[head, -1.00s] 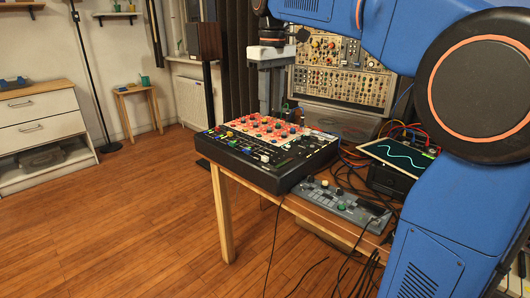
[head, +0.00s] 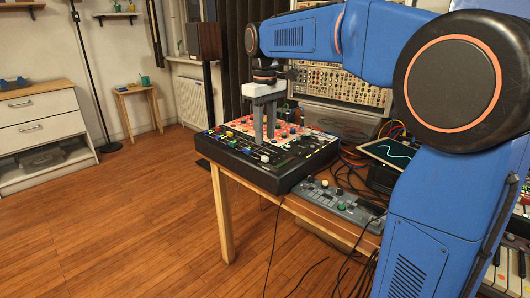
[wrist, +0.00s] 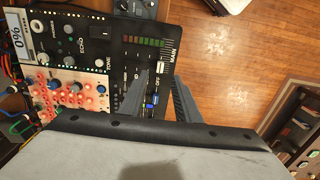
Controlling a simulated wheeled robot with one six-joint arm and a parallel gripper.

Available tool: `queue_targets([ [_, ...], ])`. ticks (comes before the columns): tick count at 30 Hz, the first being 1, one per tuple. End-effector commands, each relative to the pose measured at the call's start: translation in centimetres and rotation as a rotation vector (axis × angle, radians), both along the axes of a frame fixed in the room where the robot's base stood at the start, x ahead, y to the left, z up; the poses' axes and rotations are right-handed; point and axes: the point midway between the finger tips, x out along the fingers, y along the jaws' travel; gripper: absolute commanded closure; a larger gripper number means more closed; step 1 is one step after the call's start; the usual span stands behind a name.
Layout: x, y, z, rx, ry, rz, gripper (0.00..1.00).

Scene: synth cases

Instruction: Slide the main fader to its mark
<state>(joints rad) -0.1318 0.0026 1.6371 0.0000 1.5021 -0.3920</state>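The black mixer (head: 275,175) with a red-orange knob panel lies on the table. In the wrist view its main fader strip (wrist: 168,60) carries the word MAIN, scale lines and a small pale piece that looks like the fader cap (wrist: 160,66). I cannot make out the target mark. My gripper (head: 265,139) is open, pointing down over the mixer's front part. In the wrist view the fingers (wrist: 160,76) stand on either side of the strip, with the pale piece near their tips and a blue cap (wrist: 152,100) between them. I cannot tell whether they touch the mixer.
A small display (wrist: 17,40) on the mixer reads 0%. Loose cables and a scope with a lit screen (head: 390,152) are to the right. A modular rack (head: 345,82) stands behind. The floor at left is free.

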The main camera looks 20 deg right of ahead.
Motion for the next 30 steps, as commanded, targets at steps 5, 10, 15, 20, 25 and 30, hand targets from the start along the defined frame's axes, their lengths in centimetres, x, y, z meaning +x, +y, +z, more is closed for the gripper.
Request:
queue_targets([
  [5,-0.1,0.0,-3.1,0.000,0.002,0.000,0.70],
  [10,0.0,0.0,-5.3,0.000,0.001,0.000,0.70],
  [15,0.0,0.0,-6.5,0.000,0.000,0.000,0.70],
  [20,0.0,0.0,-6.8,0.000,0.000,0.000,0.70],
  [25,0.0,0.0,-6.8,0.000,0.000,0.000,0.70],
  [30,0.0,0.0,-6.8,0.000,0.000,0.000,1.00],
])
